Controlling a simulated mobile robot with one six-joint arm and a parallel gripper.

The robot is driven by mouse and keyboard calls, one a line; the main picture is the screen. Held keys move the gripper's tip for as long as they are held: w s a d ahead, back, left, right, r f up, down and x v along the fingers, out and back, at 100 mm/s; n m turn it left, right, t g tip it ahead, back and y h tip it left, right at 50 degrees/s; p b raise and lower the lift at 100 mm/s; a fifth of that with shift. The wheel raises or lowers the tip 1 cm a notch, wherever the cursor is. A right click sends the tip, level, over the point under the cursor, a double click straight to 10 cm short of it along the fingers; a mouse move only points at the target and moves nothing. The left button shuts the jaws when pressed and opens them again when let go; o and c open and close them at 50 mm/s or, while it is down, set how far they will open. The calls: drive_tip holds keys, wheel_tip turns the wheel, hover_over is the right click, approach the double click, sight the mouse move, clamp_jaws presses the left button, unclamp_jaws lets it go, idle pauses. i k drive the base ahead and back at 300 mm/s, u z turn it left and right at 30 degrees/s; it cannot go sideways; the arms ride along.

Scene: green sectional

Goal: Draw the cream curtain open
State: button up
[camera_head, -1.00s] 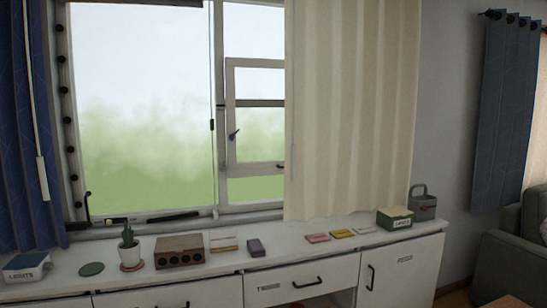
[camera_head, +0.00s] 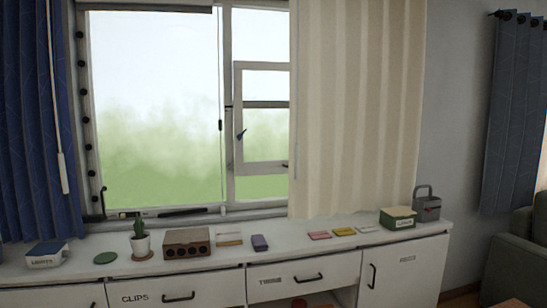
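The cream curtain (camera_head: 355,115) hangs in pleats over the right part of the window (camera_head: 155,110). Its left edge runs down beside the small open casement (camera_head: 264,115), and its hem ends just above the white cabinet top. The upper end of the curtain is cut off by the top of the picture. The left and middle of the window are uncovered. My gripper is not in view.
A white cabinet (camera_head: 290,250) runs below the window, its upper middle drawer (camera_head: 305,277) partly pulled out. On its top stand a potted cactus (camera_head: 140,242), a brown box (camera_head: 186,242), a green box (camera_head: 398,217) and a grey caddy (camera_head: 427,205). Blue curtains (camera_head: 35,120) hang left.

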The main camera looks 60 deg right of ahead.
sight(358, 67)
drive_tip(key=u, duration=0.6)
drive_tip(key=k, duration=1.15)
drive_tip(key=z, duration=0.85)
drive_tip(key=i, duration=1.05)
drive_tip(key=u, duration=0.1)
